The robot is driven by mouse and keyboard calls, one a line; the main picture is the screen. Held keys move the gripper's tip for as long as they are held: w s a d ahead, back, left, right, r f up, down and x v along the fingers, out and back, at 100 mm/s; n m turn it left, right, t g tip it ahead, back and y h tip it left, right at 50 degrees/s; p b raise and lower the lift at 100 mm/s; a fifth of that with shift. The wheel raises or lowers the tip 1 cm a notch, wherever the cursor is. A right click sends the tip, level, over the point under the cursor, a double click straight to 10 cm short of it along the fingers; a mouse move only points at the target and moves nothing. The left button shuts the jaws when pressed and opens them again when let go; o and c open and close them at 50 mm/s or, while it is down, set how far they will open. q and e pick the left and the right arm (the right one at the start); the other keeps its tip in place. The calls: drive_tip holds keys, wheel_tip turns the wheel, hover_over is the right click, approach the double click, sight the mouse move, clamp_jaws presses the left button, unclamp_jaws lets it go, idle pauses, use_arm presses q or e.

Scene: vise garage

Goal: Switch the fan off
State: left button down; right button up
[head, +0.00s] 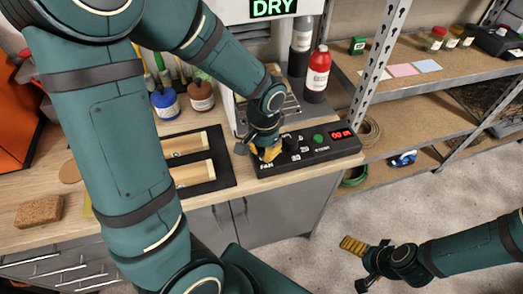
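A black control box (335,153) lies on the wooden bench. It carries a "FAN" label at its left end, a dark dial (291,143) with numbers around it, a green button (318,139) and a red lit display (342,134). My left gripper (258,152) is at the box's left end, just above the "FAN" label, and points down. It hides the fan switch, so the switch's position and any contact cannot be seen. Whether its fingers are open or shut is unclear. My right gripper (358,264) is open and empty over the floor at lower right.
Behind the box stands a light cabinet with a green "DRY" sign (274,7). Red (318,72) and grey bottles stand beside it. A black tray (220,151) with wooden pieces lies left of the box. A metal shelf rack (415,120) stands at right.

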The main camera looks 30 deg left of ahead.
use_arm(q)
drive_tip(key=shift+f, duration=0.3)
drive_tip(key=shift+r, duration=0.15)
drive_tip(key=shift+r+p, duration=2.65)
drive_tip(key=shift+r, duration=0.75)
